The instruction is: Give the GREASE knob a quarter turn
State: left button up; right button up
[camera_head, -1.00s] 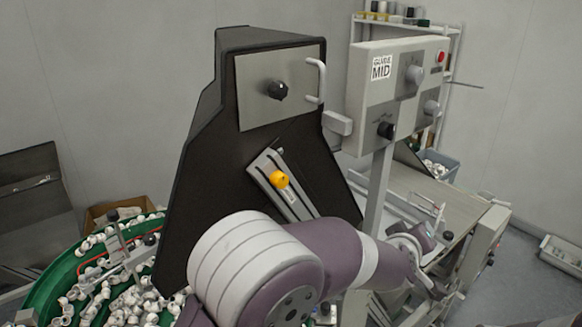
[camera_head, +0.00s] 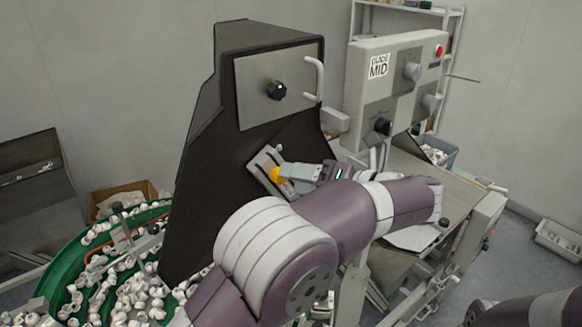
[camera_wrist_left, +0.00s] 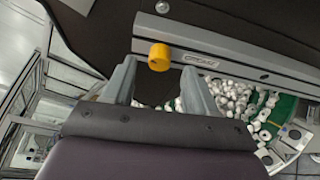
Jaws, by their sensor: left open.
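A yellow knob (camera_head: 274,174) sits on a slanted grey slotted plate (camera_head: 262,160) on the front of the black hopper. In the left wrist view the yellow knob (camera_wrist_left: 159,57) lies between the fingertips, beside a small label (camera_wrist_left: 200,60) that may read GREASE but is too blurred to be sure. My left gripper (camera_head: 284,177) is open and points left at the knob. In the wrist view its two fingers (camera_wrist_left: 157,72) stand apart, one on each side of the knob, with gaps showing. My right gripper is not in view.
The black hopper (camera_head: 230,80) carries a panel with a black knob (camera_head: 277,90) and a handle (camera_head: 314,80). A control box (camera_head: 400,60) with several knobs and a red button stands right. A green rotary feeder (camera_head: 50,280) with white caps lies lower left. A conveyor is behind my arm.

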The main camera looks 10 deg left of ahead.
pick_arm(q)
jog(key=shift+p+x, duration=0.35)
jog(key=shift+x, duration=0.85)
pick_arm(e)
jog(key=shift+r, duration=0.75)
pick_arm(q)
jog(key=shift+s, duration=0.1)
jog(key=c, duration=1.1)
jog(key=shift+o, duration=0.2)
jog(key=shift+f, duration=0.1)
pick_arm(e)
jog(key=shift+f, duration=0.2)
